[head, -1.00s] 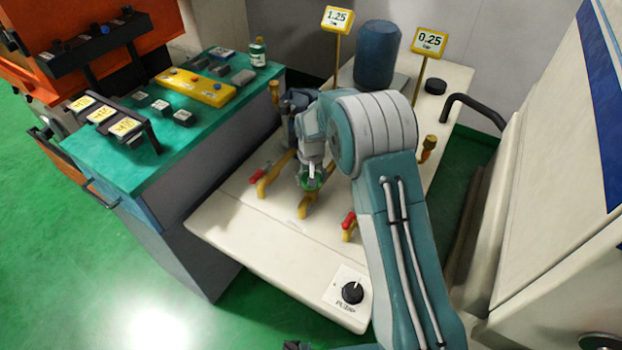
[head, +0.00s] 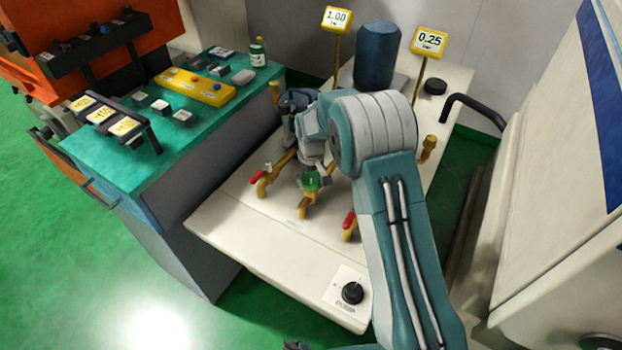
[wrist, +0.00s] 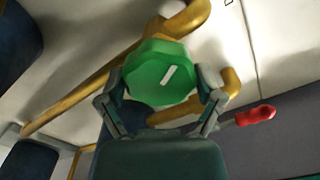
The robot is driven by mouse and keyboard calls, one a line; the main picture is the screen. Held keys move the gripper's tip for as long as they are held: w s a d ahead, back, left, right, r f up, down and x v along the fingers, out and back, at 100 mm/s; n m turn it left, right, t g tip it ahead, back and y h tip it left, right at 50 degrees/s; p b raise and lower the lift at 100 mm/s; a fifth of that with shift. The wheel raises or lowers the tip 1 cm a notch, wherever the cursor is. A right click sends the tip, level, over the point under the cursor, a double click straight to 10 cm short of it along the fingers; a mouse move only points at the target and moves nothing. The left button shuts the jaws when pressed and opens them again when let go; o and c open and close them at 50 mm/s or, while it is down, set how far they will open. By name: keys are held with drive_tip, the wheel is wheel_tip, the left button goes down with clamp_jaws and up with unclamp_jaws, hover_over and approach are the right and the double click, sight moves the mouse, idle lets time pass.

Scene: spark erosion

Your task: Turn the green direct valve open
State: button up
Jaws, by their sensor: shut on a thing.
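The green valve knob (wrist: 150,78) is an eight-sided handle with a white mark, set over the yellow pipework. It fills the middle of the wrist view, and its white mark slants up to the right. In the head view the green knob (head: 312,182) shows below the end of my arm. My gripper (wrist: 160,100) is shut on the knob, with one finger at its left side and one at its right. In the head view the fingers are too small to make out clearly.
Red-handled valves flank the green one, at left (head: 257,177) and at right (head: 349,220). A pump knob (head: 352,292) sits near the bench's front corner. A blue cylinder (head: 377,55) stands behind my arm.

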sight(310, 177)
drive_tip(key=shift+w+r, duration=0.1)
drive_tip(key=shift+w, duration=0.05)
drive_tip(key=o, duration=0.9)
wheel_tip(310, 177, up, 12)
drive_tip(key=shift+a+f, duration=0.1)
drive_tip(key=shift+f, duration=0.05)
